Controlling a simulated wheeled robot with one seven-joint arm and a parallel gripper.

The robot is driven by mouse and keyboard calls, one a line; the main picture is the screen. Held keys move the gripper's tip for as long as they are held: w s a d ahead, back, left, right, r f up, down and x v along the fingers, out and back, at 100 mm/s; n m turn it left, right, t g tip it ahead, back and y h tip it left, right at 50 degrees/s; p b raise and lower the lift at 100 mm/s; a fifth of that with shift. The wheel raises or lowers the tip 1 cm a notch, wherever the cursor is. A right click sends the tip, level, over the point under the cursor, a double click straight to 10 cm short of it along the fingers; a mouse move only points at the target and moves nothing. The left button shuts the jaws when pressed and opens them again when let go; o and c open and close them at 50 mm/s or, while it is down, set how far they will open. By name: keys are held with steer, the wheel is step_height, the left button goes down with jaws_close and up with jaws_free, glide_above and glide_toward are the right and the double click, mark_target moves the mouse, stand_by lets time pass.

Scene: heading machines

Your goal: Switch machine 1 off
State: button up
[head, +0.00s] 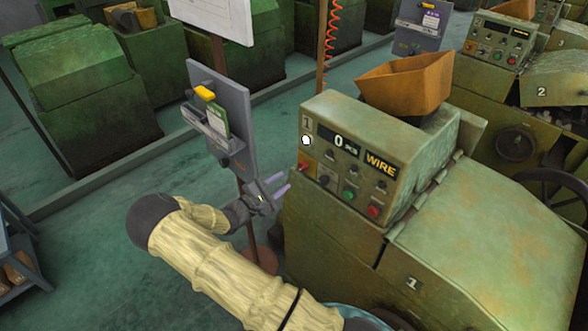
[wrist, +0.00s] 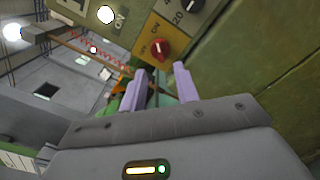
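Machine 1 (head: 412,283) is a green machine with a sloped control panel (head: 340,162). The panel has a lit white lamp, a display reading 0 PCS and a WIRE sign. At its left end a red rotary switch (head: 304,166) sits on a yellow-orange plate; it also shows in the wrist view (wrist: 159,48), with ON lettering beside it. I cannot tell its setting for sure. My gripper (head: 278,187) is just left of the panel, below the switch. Its two purple fingers (wrist: 160,72) are apart and empty, with the switch just beyond their tips, not touching.
A green button (head: 349,194) and a red button (head: 374,210) are on the same panel. A grey stand (head: 228,110) with a yellow item and card is close behind my gripper. Machine 2 (head: 500,60) stands at the back right. Open floor (head: 85,240) lies left.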

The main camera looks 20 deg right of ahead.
mark_target(299, 169)
steer(key=p+x, duration=0.2)
steer(key=x, duration=0.3)
steer(key=shift+w+d+r, duration=0.1)
steer(key=shift+d+r, duration=0.05)
steer(key=shift+d, duration=0.2)
steer(key=shift+w+d, duration=0.2)
steer(key=shift+d, duration=0.2)
steer(key=shift+c, duration=0.2)
jaws_close()
